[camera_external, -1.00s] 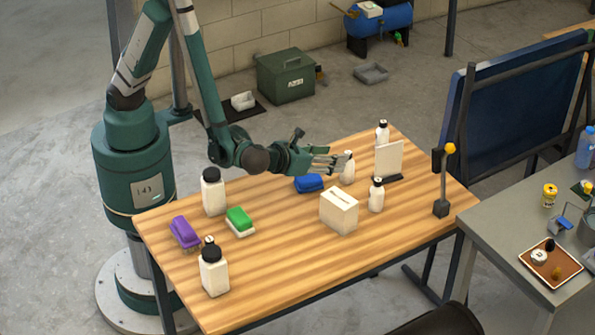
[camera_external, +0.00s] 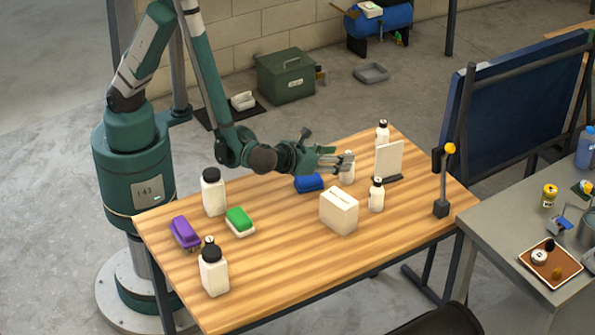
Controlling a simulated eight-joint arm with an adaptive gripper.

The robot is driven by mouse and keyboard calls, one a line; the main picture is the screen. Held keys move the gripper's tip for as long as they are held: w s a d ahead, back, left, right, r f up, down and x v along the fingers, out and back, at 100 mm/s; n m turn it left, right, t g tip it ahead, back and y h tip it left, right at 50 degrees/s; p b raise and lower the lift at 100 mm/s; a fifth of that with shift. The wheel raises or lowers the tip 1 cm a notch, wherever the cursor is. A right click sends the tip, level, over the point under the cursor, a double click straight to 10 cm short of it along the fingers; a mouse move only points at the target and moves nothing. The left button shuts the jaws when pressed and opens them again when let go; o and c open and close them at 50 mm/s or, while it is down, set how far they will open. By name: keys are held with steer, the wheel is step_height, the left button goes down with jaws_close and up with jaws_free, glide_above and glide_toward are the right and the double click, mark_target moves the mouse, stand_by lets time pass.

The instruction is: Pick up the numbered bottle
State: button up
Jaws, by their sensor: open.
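Several white bottles stand upright on the wooden table; no number can be read on any of them at this size. My gripper (camera_external: 343,161) is open at a small white bottle (camera_external: 347,174), with its fingers at the bottle's upper part and hiding its top. I cannot tell whether they touch it. A black-capped bottle (camera_external: 376,197) stands to the right of it, and another bottle (camera_external: 382,134) stands behind the white panel. Two larger black-capped bottles stand at the left, one farther back (camera_external: 213,194) and one at the front (camera_external: 214,274).
A blue brush (camera_external: 309,183) lies just below my gripper. A white box (camera_external: 339,211) and an upright white panel (camera_external: 389,159) stand near the small bottles. A green-topped brush (camera_external: 239,221) and a purple brush (camera_external: 184,233) lie at the left. The table's front middle is clear.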

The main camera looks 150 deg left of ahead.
steer(key=shift+a, duration=0.1)
steer(key=shift+b+x, duration=0.8)
steer(key=shift+x, duration=1.65)
jaws_close()
steer(key=shift+r+p, duration=1.45)
steer(key=shift+r, duration=3.5)
